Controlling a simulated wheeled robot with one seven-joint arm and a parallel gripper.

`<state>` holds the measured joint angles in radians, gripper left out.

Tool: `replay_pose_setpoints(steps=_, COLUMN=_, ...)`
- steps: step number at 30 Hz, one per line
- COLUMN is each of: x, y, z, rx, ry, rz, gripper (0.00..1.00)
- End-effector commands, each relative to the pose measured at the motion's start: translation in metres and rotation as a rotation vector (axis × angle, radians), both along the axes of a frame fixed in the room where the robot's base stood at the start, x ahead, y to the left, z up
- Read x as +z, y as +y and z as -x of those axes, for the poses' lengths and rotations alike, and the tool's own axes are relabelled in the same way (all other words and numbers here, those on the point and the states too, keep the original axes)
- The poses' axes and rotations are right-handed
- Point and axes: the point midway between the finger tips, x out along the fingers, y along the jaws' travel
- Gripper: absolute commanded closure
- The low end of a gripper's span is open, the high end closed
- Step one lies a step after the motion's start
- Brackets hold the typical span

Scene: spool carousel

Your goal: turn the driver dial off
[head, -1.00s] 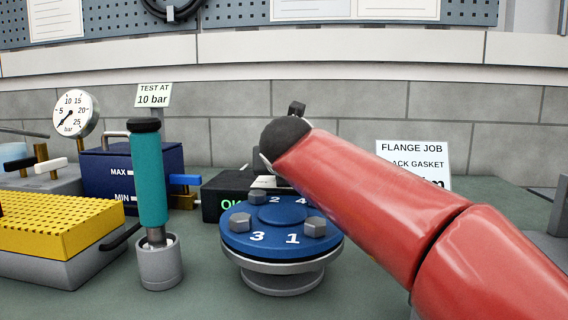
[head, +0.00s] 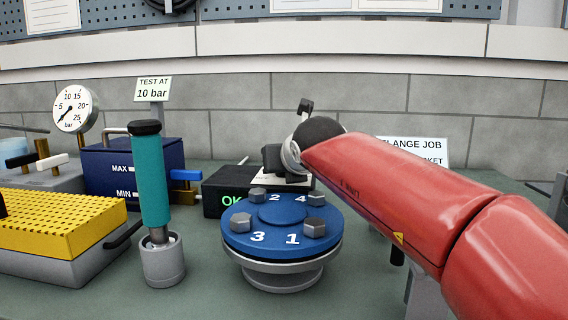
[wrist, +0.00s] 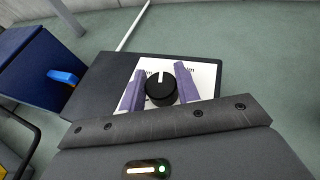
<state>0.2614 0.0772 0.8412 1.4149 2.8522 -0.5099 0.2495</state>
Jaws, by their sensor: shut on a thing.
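The driver dial is a round black knob (wrist: 160,87) with a white pointer line, on a white printed label (wrist: 203,74). The label is on the dark driver box (wrist: 97,81), which also shows in the head view (head: 226,204) with green "OK" letters. In the wrist view my gripper (wrist: 159,88) has its two purple fingers on either side of the knob, shut on it. The knob's pointer aims toward the top of the wrist picture. The label's print is partly covered by the fingers. In the head view my red arm and gripper hide the knob.
The blue flange (head: 282,240) with numbered bolts stands in front of the box. A teal-handled tool (head: 151,185) stands upright in a grey holder at left. A navy tank (head: 116,174) with a blue-handled valve (head: 184,175) is beside the box. A yellow grid block (head: 60,224) lies far left.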

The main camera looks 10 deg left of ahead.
Motion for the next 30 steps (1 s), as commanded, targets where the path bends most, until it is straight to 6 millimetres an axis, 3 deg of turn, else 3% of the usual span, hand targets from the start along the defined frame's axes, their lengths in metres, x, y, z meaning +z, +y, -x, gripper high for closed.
replay_pose_setpoints(steps=3, x=-0.002, y=0.000, z=0.000, rx=0.000, ry=0.003, rz=0.003, gripper=0.91)
replay_pose_setpoints(steps=4, x=-0.002, y=0.000, z=0.000, rx=0.000, ry=0.003, rz=0.003, gripper=0.65)
replay_pose_setpoints(steps=9, x=-0.001, y=0.000, z=0.000, rx=0.000, ry=0.003, rz=0.001, gripper=0.46)
replay_pose_setpoints(steps=30, x=0.000, y=-0.008, z=0.011, rx=-0.004, ry=0.000, rz=0.001, gripper=0.46)
